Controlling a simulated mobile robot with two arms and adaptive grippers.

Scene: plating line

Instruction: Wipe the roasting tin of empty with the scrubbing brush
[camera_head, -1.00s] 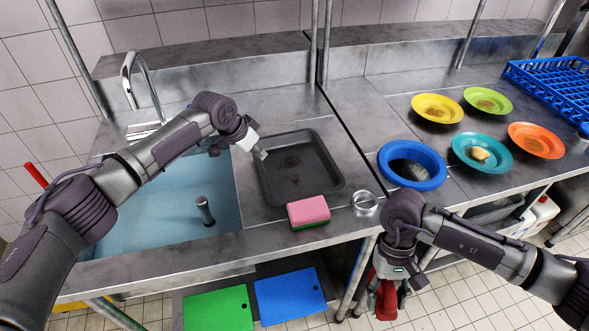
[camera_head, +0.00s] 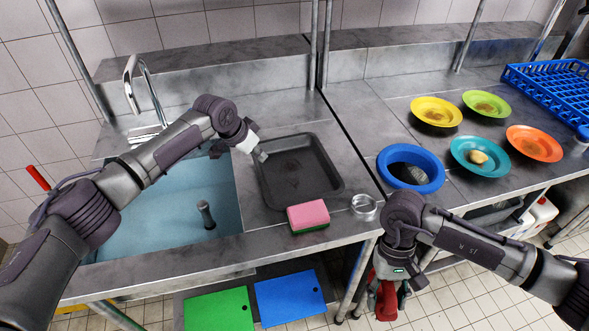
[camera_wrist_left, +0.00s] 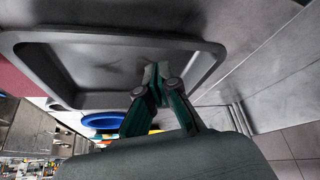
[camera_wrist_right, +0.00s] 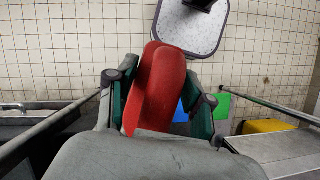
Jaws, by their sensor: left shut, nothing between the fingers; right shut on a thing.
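The roasting tin (camera_head: 297,180) is a dark rectangular tray on the steel counter right of the sink, with a faint dark smear on its floor and no loose contents visible. My left gripper (camera_head: 262,156) is shut and empty at the tin's left rim. In the left wrist view its fingertips (camera_wrist_left: 157,80) overlap the tin (camera_wrist_left: 95,65); I cannot tell whether they touch it. My right gripper (camera_wrist_right: 160,95) is shut on a red rounded thing (camera_wrist_right: 158,85), seemingly the scrubbing brush, held below the counter's front edge. Its bristles are not visible.
A pink sponge (camera_head: 308,214) and a clear glass (camera_head: 364,206) stand along the counter's front edge. The water-filled sink (camera_head: 180,215) is left. A blue bowl (camera_head: 411,168), several coloured plates and a blue rack (camera_head: 553,90) are right. A steel post rises behind the tin.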

